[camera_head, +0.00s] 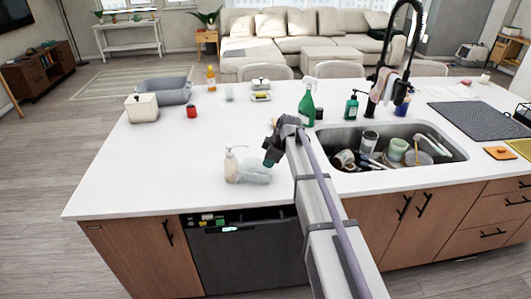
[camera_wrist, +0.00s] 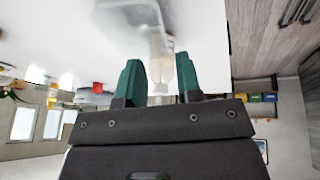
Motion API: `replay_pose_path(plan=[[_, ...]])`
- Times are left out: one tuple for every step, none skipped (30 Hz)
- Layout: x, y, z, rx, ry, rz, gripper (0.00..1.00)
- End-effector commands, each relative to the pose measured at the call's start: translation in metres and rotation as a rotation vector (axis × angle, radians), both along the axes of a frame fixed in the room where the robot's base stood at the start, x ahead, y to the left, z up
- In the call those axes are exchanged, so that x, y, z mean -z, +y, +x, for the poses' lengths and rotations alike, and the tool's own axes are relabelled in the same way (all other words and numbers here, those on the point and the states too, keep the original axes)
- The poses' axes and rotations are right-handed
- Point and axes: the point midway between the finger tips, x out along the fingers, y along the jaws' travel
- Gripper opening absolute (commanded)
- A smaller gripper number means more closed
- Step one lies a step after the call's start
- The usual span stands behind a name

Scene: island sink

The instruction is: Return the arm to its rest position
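My arm reaches from the bottom of the head view over the front edge of the white island. My gripper (camera_head: 270,158) is low over the counter, left of the sink, beside a white soap pump bottle (camera_head: 231,165) and a clear, pale container (camera_head: 258,173). In the wrist view, my gripper's (camera_wrist: 160,80) two green fingers stand apart. A pale, blurred container (camera_wrist: 140,22) shows beyond them, and a whitish bottle shape appears behind the gap. I see nothing clamped between the fingers. Whether they touch the container is unclear.
The sink (camera_head: 390,150) holds cups and dishes, with a black faucet (camera_head: 386,50) behind it. A green spray bottle (camera_head: 307,105) stands behind my gripper. A grey basin (camera_head: 165,90) and white box (camera_head: 141,107) are at the far left. The counter's front left is clear.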

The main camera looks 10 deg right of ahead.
Motion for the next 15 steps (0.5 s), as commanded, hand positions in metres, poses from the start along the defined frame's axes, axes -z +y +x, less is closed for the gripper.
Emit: replay_pose_path(plan=[[0.000,0.000,0.000,0.000,0.000,0.000,0.32],[0.000,0.000,0.000,0.000,0.000,0.000,0.32],[0.000,0.000,0.000,0.005,0.002,0.002,0.32],[0.000,0.000,0.000,0.020,0.008,0.006,0.32],[0.000,0.000,0.000,0.048,0.018,0.013,0.32],[0.001,0.000,-0.002,0.107,0.047,0.027,0.32],[0.001,-0.001,-0.006,0.170,0.079,0.036,0.32],[0.003,-0.003,-0.017,0.248,0.118,0.040,0.32],[0.005,-0.005,-0.042,0.376,0.180,0.043,0.32],[0.007,-0.006,-0.067,0.485,0.228,0.040,0.32],[0.009,-0.007,-0.096,0.601,0.278,0.031,0.32],[0.012,-0.007,-0.136,0.758,0.335,0.012,0.32],[0.013,-0.008,-0.164,0.863,0.368,-0.004,0.32],[0.014,-0.008,-0.190,0.954,0.392,-0.020,0.32],[0.015,-0.008,-0.221,1.057,0.414,-0.044,0.32]])
